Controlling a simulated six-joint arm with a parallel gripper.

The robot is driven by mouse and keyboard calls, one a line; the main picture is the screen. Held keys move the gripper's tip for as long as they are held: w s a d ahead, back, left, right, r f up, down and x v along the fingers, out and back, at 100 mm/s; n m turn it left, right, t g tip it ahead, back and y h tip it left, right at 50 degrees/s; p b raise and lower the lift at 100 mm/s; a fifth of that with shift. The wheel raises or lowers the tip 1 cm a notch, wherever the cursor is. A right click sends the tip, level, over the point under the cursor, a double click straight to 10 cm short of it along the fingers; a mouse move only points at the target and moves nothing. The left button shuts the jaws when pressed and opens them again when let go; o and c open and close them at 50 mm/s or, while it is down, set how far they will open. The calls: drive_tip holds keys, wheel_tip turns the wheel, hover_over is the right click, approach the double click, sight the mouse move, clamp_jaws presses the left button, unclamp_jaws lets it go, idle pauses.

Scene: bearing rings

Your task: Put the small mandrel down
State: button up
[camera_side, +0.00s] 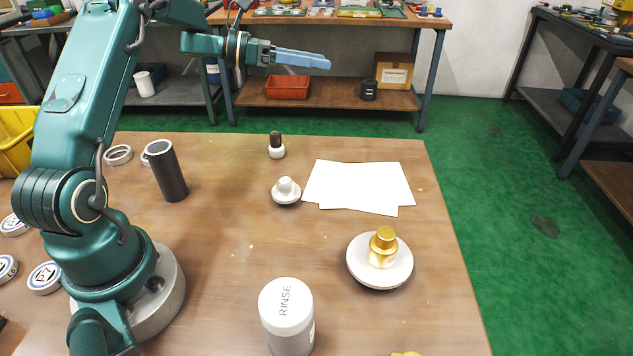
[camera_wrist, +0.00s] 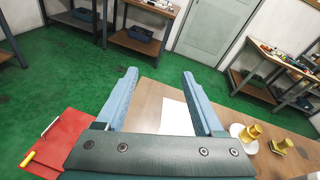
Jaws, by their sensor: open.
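My gripper (camera_side: 328,62) is raised high above the table at the far side, its blue fingers pointing right. In the wrist view my gripper (camera_wrist: 158,76) is open, with nothing between the fingers. Several mandrel-like pieces stand upright on the table, all apart from my gripper. A small dark piece (camera_side: 275,138) stands on a small white base at the back. A small white piece (camera_side: 286,187) stands on a round white base nearer the middle. A gold stepped piece (camera_side: 383,246) stands on a white dish (camera_side: 360,268). I cannot tell which one is the small mandrel.
White sheets (camera_side: 360,187) lie right of the middle. A dark cylinder (camera_side: 167,172) and pale rings (camera_side: 118,155) are near my arm. A RINSE jar (camera_side: 287,315) stands at the front.

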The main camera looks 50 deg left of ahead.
wheel_tip(320, 180, up, 13)
drive_tip(key=d+n+t+y, duration=0.2)
drive_tip(key=n+t+y, duration=0.2)
drive_tip(key=n+y, duration=1.3)
drive_tip(key=s+d+f+n+g+h, duration=0.2)
drive_tip(key=s+d+f+n+g, duration=0.1)
drive_tip(key=s+n, duration=0.5)
drive_tip(key=s+d+f+n+g+h, duration=0.3)
drive_tip(key=s+f+n, duration=0.4)
drive_tip(key=s, duration=0.3)
drive_tip(key=s+d+f+n+g+h, duration=0.2)
drive_tip(key=s+d+f+n+g, duration=0.3)
drive_tip(key=s+n, duration=0.4)
drive_tip(key=shift+s+d+f+h, duration=0.15)
drive_tip(key=shift+s+d+h, duration=0.25)
drive_tip(key=shift+d, duration=0.4)
